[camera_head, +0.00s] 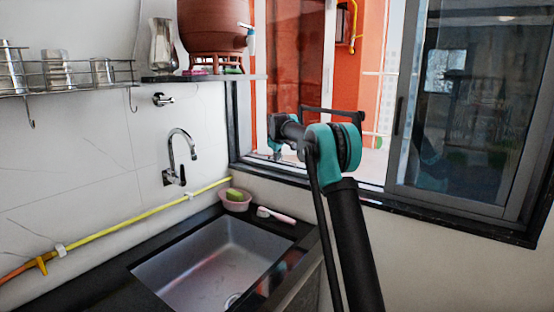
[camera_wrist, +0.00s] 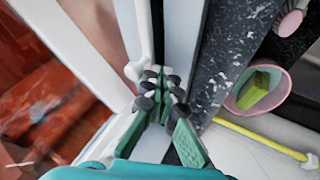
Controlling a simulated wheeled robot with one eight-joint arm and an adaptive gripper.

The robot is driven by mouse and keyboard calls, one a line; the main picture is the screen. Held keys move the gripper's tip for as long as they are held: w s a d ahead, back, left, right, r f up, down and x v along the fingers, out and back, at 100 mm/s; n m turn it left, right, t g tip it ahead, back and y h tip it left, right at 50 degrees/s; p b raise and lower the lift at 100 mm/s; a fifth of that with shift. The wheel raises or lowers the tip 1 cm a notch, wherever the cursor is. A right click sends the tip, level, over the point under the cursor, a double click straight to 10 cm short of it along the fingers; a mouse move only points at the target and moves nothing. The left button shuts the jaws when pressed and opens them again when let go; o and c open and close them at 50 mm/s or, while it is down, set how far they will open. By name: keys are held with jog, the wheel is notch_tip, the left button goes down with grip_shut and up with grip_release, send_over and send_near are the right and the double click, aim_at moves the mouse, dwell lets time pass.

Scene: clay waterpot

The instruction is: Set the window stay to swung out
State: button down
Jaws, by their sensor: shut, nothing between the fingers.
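The window (camera_head: 465,100) has a dark-framed pane at the right and an open gap at the left. My gripper (camera_head: 277,150) is at the lower left corner of that gap, beside the frame and low over the sill. In the wrist view my gripper (camera_wrist: 163,88) has its green fingers together with nothing between them. A narrow white piece (camera_wrist: 141,38) with a rounded end lies right at the fingertips, along the window frame. It may be the window stay, but I cannot tell. I cannot tell whether the fingertips touch it. My arm hides part of the sill and opening.
Below the window is a sink (camera_head: 213,265) with a dark counter. A pink bowl with a green sponge (camera_head: 234,195) and a pink-handled brush (camera_head: 275,215) lie near the wall. A clay waterpot (camera_head: 212,28) stands on a shelf (camera_head: 205,78) left of the gap.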

jog(key=shift+w+d+m+h, duration=0.1)
jog(key=shift+w+m+h, duration=0.3)
jog(key=shift+m, duration=0.1)
jog(key=w+m+h, duration=0.1)
jog(key=w+d+m, duration=0.1)
jog(key=m, duration=0.1)
jog(key=shift+h, duration=0.4)
jog(key=shift+w+d+m+g+h, duration=0.45)
jog(key=shift+w+d+m+h, duration=0.2)
jog(key=shift+m, duration=0.45)
jog(key=shift+w+d+m+g+h, duration=0.5)
jog(key=shift+d+m, duration=0.2)
jog(key=shift+m, duration=0.4)
jog(key=shift+w+d, duration=0.25)
jog(key=shift+d, duration=0.45)
jog(key=shift+w+d, duration=0.25)
jog(key=shift+d, duration=0.4)
jog(key=shift+w+d, duration=0.1)
jog(key=shift+d, duration=1.55)
jog(key=v, duration=1.2)
